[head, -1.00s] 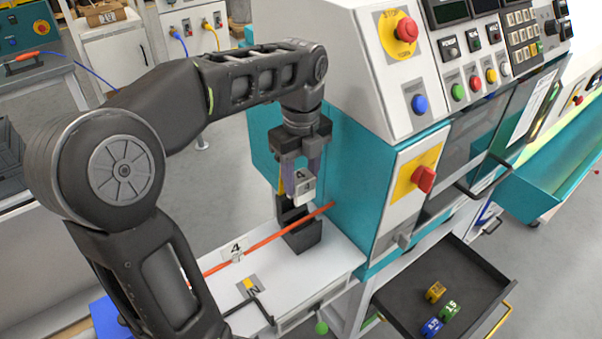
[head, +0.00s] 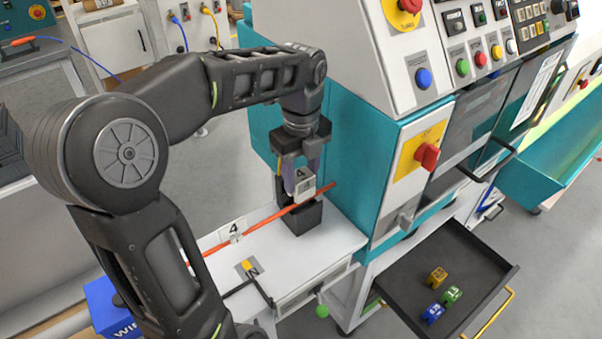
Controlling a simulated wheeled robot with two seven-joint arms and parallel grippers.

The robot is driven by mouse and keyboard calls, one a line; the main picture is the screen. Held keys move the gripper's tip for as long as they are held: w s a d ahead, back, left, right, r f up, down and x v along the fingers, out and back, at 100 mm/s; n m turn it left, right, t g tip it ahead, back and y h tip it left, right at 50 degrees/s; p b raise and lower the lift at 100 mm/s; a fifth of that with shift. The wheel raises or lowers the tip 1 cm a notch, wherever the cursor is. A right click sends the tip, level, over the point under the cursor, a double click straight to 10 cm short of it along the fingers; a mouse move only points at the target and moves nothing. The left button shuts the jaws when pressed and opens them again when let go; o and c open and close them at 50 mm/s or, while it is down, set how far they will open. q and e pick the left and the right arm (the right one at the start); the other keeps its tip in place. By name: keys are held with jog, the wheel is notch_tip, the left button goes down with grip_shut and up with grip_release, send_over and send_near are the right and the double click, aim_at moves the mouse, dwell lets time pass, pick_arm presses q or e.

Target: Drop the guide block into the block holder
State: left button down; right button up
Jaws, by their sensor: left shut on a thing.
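My left gripper (head: 303,178) points down and is shut on a light grey guide block (head: 305,187) marked with a 4. The black block holder (head: 302,220) stands on the white bench top beside the teal machine. The guide block is at the top of the holder, and the gripper and block cover part of it. I cannot tell how deep the block sits in it. An orange cable (head: 262,226) runs across the bench and passes at the holder. My right gripper is not in view.
An open dark drawer (head: 420,275) at the lower right holds orange, green and blue blocks (head: 437,278). A small plate marked 4 (head: 232,230) stands at the cable. The machine's teal side (head: 355,170) is close to the right of my gripper.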

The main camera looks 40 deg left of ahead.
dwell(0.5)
pick_arm(q)
jog(key=shift+f, duration=0.1)
dwell(0.3)
jog(key=shift+f+b, duration=1.6)
jog(key=shift+f, duration=0.65)
jog(key=c, duration=0.7)
grip_release()
